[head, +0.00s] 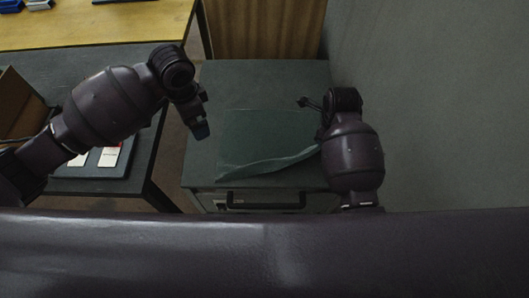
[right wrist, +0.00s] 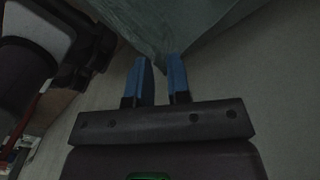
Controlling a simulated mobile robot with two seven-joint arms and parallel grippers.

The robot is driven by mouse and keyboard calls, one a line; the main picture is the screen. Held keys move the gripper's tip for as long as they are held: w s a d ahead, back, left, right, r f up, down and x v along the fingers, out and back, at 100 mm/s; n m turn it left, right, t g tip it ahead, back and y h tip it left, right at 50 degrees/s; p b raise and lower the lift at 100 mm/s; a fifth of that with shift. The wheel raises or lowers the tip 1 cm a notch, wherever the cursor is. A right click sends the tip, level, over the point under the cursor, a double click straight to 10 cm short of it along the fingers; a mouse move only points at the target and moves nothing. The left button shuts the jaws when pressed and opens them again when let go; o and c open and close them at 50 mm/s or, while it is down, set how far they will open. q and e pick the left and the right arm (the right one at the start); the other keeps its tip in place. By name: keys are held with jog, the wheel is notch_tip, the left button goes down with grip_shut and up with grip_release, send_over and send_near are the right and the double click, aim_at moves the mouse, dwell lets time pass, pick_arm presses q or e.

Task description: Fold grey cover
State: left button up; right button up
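The grey cover (head: 260,140) is a thin grey-green sheet on top of the cabinet (head: 240,80). Its front edge is wavy and slants up toward the right, to beside my right arm. My left gripper (head: 201,131) hangs just left of the cover, apart from it; its finger gap cannot be made out. My right gripper (head: 309,103) is at the cover's right side. In the right wrist view its blue fingers (right wrist: 162,68) stand apart, with a pointed part of the cover (right wrist: 165,30) at or just beyond the tips. Whether they touch it is unclear.
A grey wall (head: 430,100) rises close on the right. The cabinet front has a black handle (head: 265,193). A dark table (head: 60,60) with white cards stands at left, and a wooden table (head: 90,25) at the back left. The cabinet's back top is clear.

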jog(key=o, duration=1.5)
jog(key=shift+s+r, duration=0.1)
jog(key=shift+r, duration=2.65)
jog(key=shift+r, duration=0.1)
